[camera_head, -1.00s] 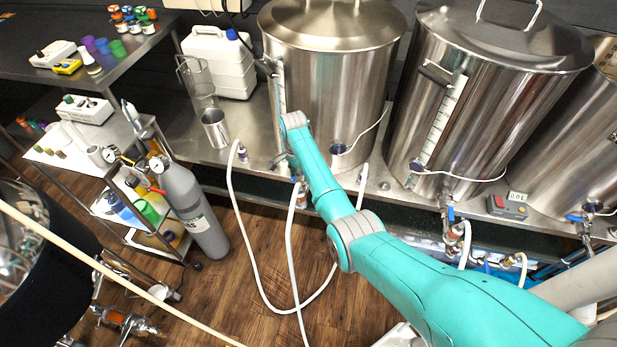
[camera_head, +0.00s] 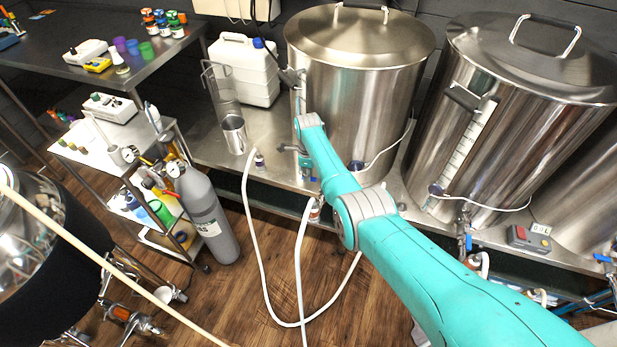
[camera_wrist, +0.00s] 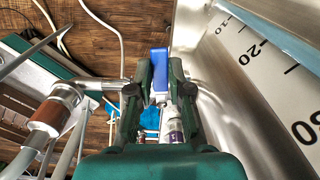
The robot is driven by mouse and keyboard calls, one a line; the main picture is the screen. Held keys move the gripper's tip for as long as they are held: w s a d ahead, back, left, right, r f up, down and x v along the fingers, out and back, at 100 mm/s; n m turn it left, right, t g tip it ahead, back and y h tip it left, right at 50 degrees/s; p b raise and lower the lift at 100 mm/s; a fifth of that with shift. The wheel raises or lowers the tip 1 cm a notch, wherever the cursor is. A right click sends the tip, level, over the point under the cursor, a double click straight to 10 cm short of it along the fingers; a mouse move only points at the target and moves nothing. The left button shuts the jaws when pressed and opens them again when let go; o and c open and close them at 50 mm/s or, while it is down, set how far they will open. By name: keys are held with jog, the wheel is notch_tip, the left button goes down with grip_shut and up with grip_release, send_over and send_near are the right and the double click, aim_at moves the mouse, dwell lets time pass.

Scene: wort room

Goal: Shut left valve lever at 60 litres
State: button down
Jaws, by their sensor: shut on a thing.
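The left steel kettle (camera_head: 375,100) stands on the steel bench, with its sight gauge on its left front. My gripper (camera_wrist: 161,75) is shut on the blue valve lever (camera_wrist: 160,58), which lies between its green fingers in the wrist view. In the head view my gripper (camera_head: 304,158) is at the kettle's lower front, partly hidden by my arm. The kettle's number scale (camera_wrist: 262,70) runs along the right of the wrist view with its marks readable only in part. I cannot see a liquid level on it.
A second kettle (camera_head: 500,120) stands to the right. White hoses (camera_head: 258,240) hang to the wooden floor. A grey gas cylinder (camera_head: 207,215) stands by the trolley.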

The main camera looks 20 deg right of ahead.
jog(key=shift+w+d+m, duration=0.25)
jog(key=shift+m, duration=0.35)
jog(key=c, duration=1.1)
grip_release()
notch_tip(320, 180, up, 12)
